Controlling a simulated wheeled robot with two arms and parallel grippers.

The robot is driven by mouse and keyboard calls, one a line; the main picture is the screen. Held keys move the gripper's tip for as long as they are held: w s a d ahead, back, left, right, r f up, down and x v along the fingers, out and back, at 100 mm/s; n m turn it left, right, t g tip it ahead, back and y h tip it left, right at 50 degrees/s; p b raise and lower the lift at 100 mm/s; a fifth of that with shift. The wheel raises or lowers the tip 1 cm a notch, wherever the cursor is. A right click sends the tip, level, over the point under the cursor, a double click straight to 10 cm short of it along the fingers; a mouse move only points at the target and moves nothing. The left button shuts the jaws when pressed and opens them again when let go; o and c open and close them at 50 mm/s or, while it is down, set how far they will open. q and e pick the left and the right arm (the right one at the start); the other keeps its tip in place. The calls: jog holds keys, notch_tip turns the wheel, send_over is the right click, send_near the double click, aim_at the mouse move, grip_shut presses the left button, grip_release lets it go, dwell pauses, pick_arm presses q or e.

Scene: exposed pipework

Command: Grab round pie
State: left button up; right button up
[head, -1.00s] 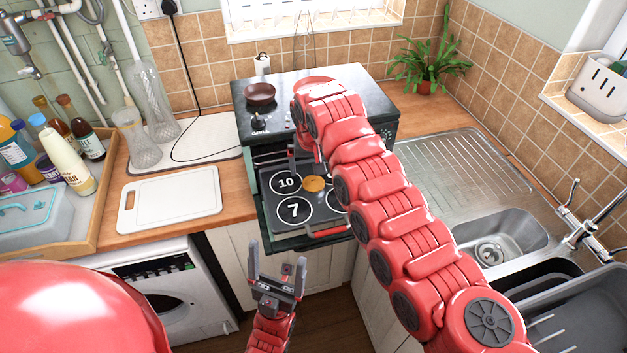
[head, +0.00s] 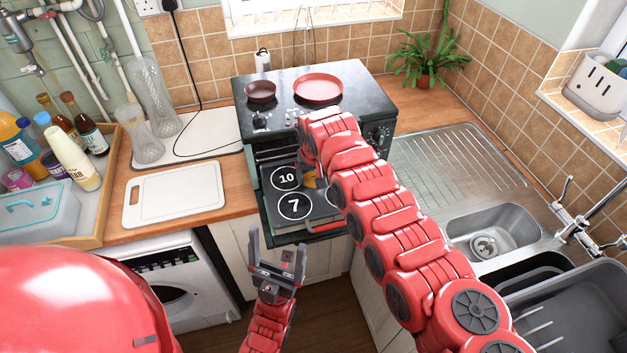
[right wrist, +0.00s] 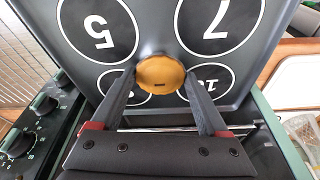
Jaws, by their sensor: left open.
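The round pie (head: 309,182) is a small golden-brown disc on the dark tray (head: 292,216) with numbered white circles, in front of the open oven. In the right wrist view the pie (right wrist: 160,75) lies between the tips of my right gripper (right wrist: 160,80), one finger on each side. The fingers are apart; I cannot tell whether they touch the pie. In the head view my right arm hides most of that gripper and part of the pie. My left gripper (head: 279,246) is open and empty, low in front of the tray.
The stove top above holds a red pan (head: 318,88) and a dark brown pan (head: 261,91). A white cutting board (head: 175,195) lies on the left counter by a crate of bottles. The sink (head: 490,235) is on the right.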

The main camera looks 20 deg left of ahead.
jog(key=c, duration=0.7)
jog(key=shift+r, duration=0.1)
jog(key=shift+c, duration=0.2)
